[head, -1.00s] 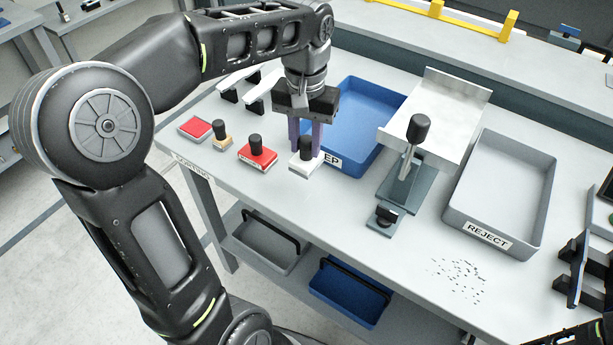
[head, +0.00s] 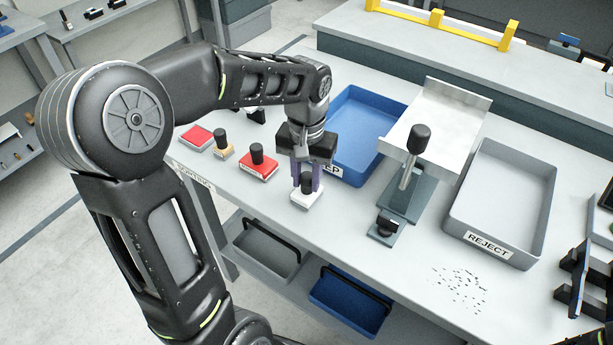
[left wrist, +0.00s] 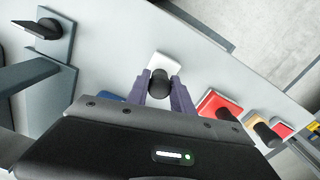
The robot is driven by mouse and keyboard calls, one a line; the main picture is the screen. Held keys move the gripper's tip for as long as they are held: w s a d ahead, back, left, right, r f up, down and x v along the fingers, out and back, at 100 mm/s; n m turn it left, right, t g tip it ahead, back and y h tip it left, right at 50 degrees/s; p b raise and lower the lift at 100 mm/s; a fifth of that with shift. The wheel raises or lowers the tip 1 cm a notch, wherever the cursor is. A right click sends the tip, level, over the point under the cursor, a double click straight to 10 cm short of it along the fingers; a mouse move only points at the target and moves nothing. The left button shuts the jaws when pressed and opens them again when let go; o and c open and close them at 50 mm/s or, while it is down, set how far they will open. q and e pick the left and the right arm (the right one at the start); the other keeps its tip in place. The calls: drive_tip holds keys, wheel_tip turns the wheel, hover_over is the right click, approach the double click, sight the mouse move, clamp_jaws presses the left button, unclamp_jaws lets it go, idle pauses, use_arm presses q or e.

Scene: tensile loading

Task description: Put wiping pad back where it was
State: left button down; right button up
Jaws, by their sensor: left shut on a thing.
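The wiping pad is a small white block (head: 306,199) with a black knob on top. My left gripper (head: 307,183) has purple fingers and is shut on the knob from above. In the left wrist view the white pad (left wrist: 168,62) shows beyond the fingertips, with the knob between them. The pad is at or just above the table (head: 350,225), near its front edge, right of the red block; I cannot tell if it touches.
A red block (head: 258,170) with a black knob, a tan block (head: 223,150) and a red pad (head: 196,138) lie to the left. Behind are a blue tray (head: 375,145) and a lever fixture (head: 405,200). A grey REJECT tray (head: 500,200) and dark specks (head: 460,288) are at right.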

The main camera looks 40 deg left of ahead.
use_arm(q)
drive_tip(key=shift+f, duration=0.15)
drive_tip(key=c, duration=1.1)
unclamp_jaws()
wheel_tip(320, 180, up, 12)
drive_tip(key=shift+r+p, duration=0.2)
drive_tip(key=shift+p, duration=0.15)
